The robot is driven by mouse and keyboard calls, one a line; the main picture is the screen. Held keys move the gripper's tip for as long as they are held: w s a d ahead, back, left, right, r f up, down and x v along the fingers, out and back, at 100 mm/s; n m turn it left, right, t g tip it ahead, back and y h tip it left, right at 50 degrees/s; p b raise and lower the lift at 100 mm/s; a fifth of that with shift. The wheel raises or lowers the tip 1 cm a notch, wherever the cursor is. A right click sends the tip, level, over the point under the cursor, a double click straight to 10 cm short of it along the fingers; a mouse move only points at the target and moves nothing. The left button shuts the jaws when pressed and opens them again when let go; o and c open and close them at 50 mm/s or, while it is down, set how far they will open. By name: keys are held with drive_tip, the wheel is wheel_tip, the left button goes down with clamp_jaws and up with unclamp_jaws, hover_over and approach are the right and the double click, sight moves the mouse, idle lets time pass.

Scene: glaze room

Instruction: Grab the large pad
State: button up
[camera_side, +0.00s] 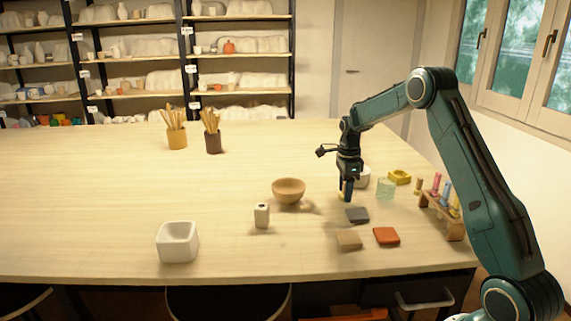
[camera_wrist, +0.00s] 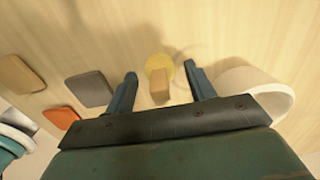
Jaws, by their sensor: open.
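Three flat square pads lie on the table: a dark grey one (camera_side: 357,214), a tan one (camera_side: 349,240) and an orange one (camera_side: 386,235). They look close in size, so I cannot tell which is the large one. In the wrist view the grey pad (camera_wrist: 90,88) is just left of my gripper, with the tan (camera_wrist: 20,75) and orange (camera_wrist: 62,117) pads farther left. My gripper (camera_side: 346,192) points down, open, behind the grey pad. Between its fingers the wrist view shows a small tan block (camera_wrist: 160,90) and a round yellow piece (camera_wrist: 158,65); contact is unclear.
A white round vessel (camera_wrist: 270,90) is close to my right finger. A glass (camera_side: 385,188), a yellow block (camera_side: 400,177) and a wooden rack (camera_side: 442,217) of colored sticks stand right.

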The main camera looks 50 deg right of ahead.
drive_tip(key=shift+f, duration=0.25)
idle(0.3)
drive_tip(key=c, duration=1.1)
